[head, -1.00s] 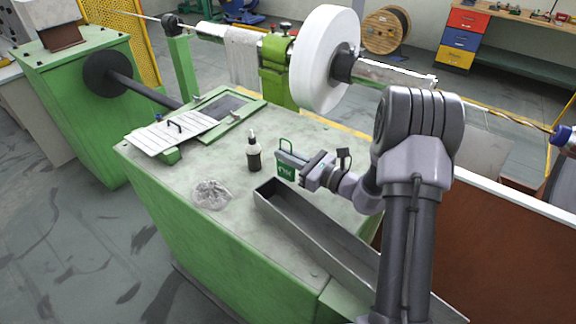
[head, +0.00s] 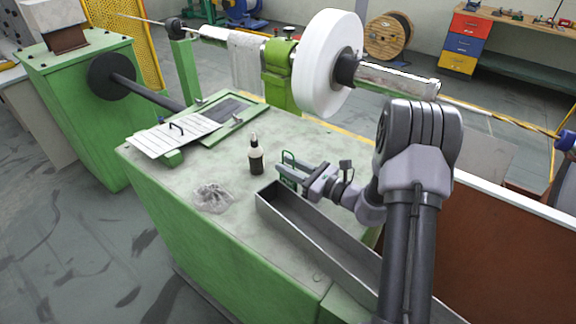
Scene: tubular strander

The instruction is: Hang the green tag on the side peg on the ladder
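The green tag (head: 287,182) is at the tip of my gripper (head: 292,173), over the green machine top behind the far end of a grey trough. Its green loop (head: 288,157) stands up above the fingers and its body with pale lettering shows below them. The fingers cover the middle of the tag, and my gripper appears shut on it. I cannot tell if the tag's lower edge touches the machine top. The ladder and its side peg are not in view.
The long grey trough (head: 312,237) lies close in front of my gripper. A dark bottle (head: 255,157) and a crumpled clear heap (head: 212,198) stand to the left on the machine top (head: 215,165). A white reel (head: 327,63) on a shaft stands behind.

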